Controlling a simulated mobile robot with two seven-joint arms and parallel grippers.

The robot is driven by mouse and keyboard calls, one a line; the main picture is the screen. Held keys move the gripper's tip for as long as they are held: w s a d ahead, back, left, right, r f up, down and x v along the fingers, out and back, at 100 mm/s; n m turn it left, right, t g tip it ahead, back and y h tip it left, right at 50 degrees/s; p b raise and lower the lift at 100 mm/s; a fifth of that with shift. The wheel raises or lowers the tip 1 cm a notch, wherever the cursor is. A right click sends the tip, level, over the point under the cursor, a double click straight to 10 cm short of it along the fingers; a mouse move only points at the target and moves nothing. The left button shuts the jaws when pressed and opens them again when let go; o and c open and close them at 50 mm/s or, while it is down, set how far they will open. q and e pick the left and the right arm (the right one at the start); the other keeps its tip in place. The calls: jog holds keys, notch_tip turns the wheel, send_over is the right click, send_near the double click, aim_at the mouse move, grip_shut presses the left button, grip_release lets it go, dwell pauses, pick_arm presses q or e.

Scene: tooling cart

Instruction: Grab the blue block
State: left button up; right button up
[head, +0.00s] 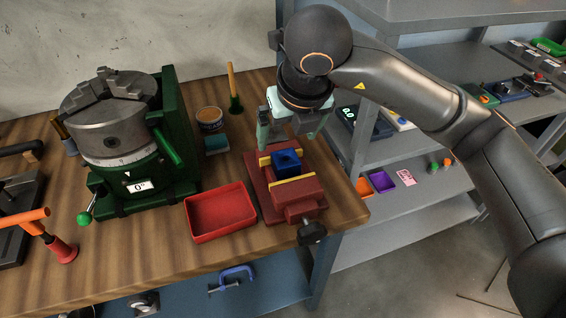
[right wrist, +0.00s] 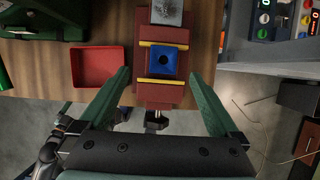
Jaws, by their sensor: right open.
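The blue block (head: 287,162) has a dark hole in its top. It sits in a dark red vise (head: 297,200), between the vise's two yellow-edged jaws. In the right wrist view the block (right wrist: 167,61) is at the upper middle, ahead of the fingers. My right gripper (head: 287,138) is above the back part of the vise, behind and over the block. In the right wrist view its two green fingers (right wrist: 165,90) are wide apart with nothing between them gripped. My left gripper is not in view.
An empty red tray (head: 220,212) lies left of the vise. A green rotary chuck (head: 120,140) stands further left. A can (head: 210,120) and an upright wooden-handled tool (head: 233,90) are behind. The vise handle (head: 312,232) sticks out past the bench's front edge. Grey shelves stand to the right.

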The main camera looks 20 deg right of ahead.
send_over(285, 160)
jog(key=s, duration=0.2)
jog(key=f, duration=0.4)
jog(key=shift+a+f, duration=0.2)
jog(key=shift+a, duration=0.05)
jog(key=shift+d+p+x, duration=0.15)
jog(key=shift+p+x, duration=0.15)
jog(key=shift+x, duration=1.05)
jog(key=shift+d+p+x, duration=0.1)
jog(key=shift+p+x, duration=0.2)
jog(key=shift+x, duration=1.05)
jog(key=shift+s, duration=0.2)
grip_shut()
